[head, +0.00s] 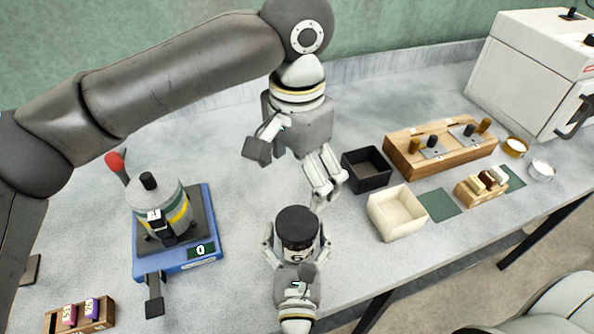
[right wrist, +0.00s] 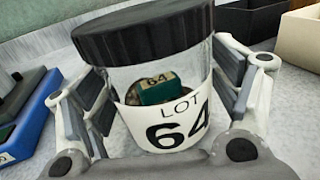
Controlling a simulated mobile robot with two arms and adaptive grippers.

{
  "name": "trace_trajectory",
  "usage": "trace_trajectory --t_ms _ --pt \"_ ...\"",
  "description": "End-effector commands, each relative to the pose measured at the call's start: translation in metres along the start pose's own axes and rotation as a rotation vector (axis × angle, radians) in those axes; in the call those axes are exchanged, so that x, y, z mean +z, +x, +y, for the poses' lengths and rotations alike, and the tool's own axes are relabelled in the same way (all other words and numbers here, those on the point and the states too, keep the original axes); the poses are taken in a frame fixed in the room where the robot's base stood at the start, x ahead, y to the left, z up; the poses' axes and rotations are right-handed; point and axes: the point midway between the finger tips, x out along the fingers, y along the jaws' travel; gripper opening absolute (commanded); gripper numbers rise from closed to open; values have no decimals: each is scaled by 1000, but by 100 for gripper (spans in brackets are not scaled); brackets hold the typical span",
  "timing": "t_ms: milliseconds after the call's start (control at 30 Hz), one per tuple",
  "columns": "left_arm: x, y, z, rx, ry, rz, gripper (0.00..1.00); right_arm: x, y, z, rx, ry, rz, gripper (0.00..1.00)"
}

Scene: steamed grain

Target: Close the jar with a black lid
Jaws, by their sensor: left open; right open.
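A clear jar (head: 298,248) with a white label stands near the front edge of the table. In the right wrist view the jar (right wrist: 165,108) reads LOT 64 and holds a green block marked 64. The black lid (head: 297,222) sits on top of the jar; it also shows in the right wrist view (right wrist: 145,32). Whether it is fully tightened I cannot tell. My right gripper (head: 297,255) is open, with its fingers on both sides of the jar. My left gripper (head: 290,172) is open and empty, above and behind the jar.
A blue scale (head: 205,258) carrying a grey-and-yellow pot (head: 165,212) stands left. A black box (head: 367,170), a cream box (head: 397,212) and a wooden block with knobs (head: 440,148) stand right. A small wooden rack (head: 95,315) lies front left.

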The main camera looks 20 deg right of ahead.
Motion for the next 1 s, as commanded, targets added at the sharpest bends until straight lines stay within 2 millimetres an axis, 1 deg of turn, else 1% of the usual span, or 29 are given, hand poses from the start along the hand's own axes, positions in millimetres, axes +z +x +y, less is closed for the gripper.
trace_trajectory --t_ms 67,167,267,500,600,700,833,1000 --pt "0 0 0 0 0 0 94 0 -1 0 0 0 0 83" --pt "0 0 0 0 0 0 94 -1 -8 0 1 -1 2 83" --pt "0 0 0 0 0 0 94 -1 -24 0 2 -2 4 83" --pt "0 0 0 0 0 0 94 -2 -76 0 3 -3 4 83" --pt "0 0 0 0 0 0 94 -1 -94 0 2 0 3 83" --pt "0 0 0 0 0 0 94 -1 -108 0 1 -2 3 83" --pt "0 0 0 0 0 0 94 -1 -118 0 0 -1 1 83" --pt "0 0 0 0 0 0 94 0 -121 0 0 0 0 83"
